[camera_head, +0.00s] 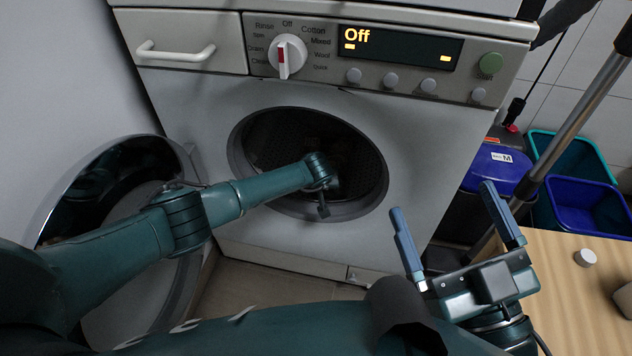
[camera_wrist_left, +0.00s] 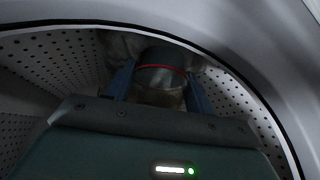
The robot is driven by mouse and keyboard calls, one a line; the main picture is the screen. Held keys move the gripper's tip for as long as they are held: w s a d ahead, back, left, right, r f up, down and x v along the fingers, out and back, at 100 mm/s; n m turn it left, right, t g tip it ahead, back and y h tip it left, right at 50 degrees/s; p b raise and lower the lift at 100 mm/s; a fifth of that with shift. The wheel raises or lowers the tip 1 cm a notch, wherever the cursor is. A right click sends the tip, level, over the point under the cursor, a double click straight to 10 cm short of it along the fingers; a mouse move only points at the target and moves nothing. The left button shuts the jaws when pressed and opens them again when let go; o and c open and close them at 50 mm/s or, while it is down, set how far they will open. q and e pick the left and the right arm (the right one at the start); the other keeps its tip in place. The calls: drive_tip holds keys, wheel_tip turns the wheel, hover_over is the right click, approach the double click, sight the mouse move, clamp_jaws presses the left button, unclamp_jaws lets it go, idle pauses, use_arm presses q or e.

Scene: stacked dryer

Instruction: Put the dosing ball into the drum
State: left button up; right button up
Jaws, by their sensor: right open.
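My left arm reaches through the open round door opening of the machine (camera_head: 232,150). Its gripper is inside the drum (camera_wrist_left: 45,65), hidden in the head view. In the left wrist view, the left gripper's (camera_wrist_left: 162,80) two blue fingers stand on either side of a dark, rounded object with a red ring, apparently the dosing ball (camera_wrist_left: 160,56). The fingers look closed against its sides. The perforated drum wall surrounds them. My right gripper (camera_head: 452,220) is open and empty, in front of the machine beside the wooden table.
The round door (camera_head: 110,180) stands open at the left. A wooden table (camera_head: 570,290) with a small white round item (camera_head: 585,257) is at the lower right. Blue and teal bins (camera_head: 590,207) and a metal pole (camera_head: 583,110) stand behind it.

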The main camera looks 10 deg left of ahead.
use_arm(q)
drive_tip(key=o, duration=0.4)
drive_tip(key=shift+o, duration=0.2)
use_arm(e)
drive_tip(key=shift+r, duration=0.15)
use_arm(q)
drive_tip(key=shift+r, duration=0.1)
drive_tip(key=shift+r+p, duration=0.2)
drive_tip(key=shift+p, duration=0.1)
drive_tip(key=shift+r+p, duration=0.35)
drive_tip(key=shift+p, duration=0.05)
drive_tip(key=p+v, duration=1.1)
drive_tip(key=p, duration=0.2)
drive_tip(key=shift+s+r+p, duration=0.15)
drive_tip(key=shift+s+p, duration=0.15)
drive_tip(key=shift+p, duration=0.05)
use_arm(e)
drive_tip(key=d+g+h, duration=0.1)
drive_tip(key=g, duration=0.1)
drive_tip(key=s+d+f+m+g+h, duration=0.1)
drive_tip(key=g+h, duration=0.1)
drive_tip(key=d+m+g+h, duration=0.1)
drive_tip(key=h, duration=0.1)
drive_tip(key=shift+s+f+g, duration=0.25)
drive_tip(key=shift+s+g, duration=0.05)
drive_tip(key=shift+g, duration=0.1)
